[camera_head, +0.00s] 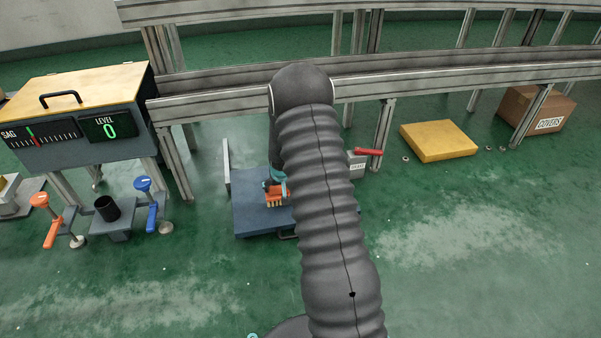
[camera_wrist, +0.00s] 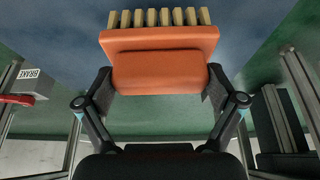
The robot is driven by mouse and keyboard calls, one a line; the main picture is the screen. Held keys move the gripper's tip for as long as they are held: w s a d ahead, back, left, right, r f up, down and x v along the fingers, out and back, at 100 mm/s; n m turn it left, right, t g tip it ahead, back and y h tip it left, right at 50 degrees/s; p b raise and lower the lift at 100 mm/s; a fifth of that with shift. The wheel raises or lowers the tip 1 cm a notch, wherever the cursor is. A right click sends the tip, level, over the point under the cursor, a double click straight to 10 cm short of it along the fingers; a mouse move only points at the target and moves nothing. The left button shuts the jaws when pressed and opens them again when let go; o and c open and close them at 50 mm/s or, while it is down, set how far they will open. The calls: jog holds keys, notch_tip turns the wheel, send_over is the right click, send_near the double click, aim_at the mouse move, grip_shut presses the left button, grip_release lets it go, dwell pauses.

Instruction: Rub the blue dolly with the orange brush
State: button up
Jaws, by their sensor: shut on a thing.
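The blue dolly (camera_head: 252,208) is a flat blue platform on the green floor, partly hidden behind my arm. Its blue surface also fills the top of the wrist view (camera_wrist: 62,28). My gripper (camera_head: 276,187) is over the dolly, shut on the orange brush (camera_head: 277,195). In the wrist view, my gripper (camera_wrist: 160,88) holds the orange brush block (camera_wrist: 160,62) between its two fingers. The brush's tan bristles point away from the gripper toward the blue surface. I cannot tell whether the bristles touch it.
A grey brake box (camera_head: 357,165) with a red lever stands right of the dolly. Metal rails (camera_head: 440,70) run behind. A gauge cabinet (camera_head: 80,110) and a stand with a dark cup (camera_head: 107,208) are left. A yellow block (camera_head: 438,141) lies right; the right floor is mostly clear.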

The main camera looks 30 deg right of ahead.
jog(key=shift+r+p, duration=1.2)
jog(key=shift+r, duration=1.35)
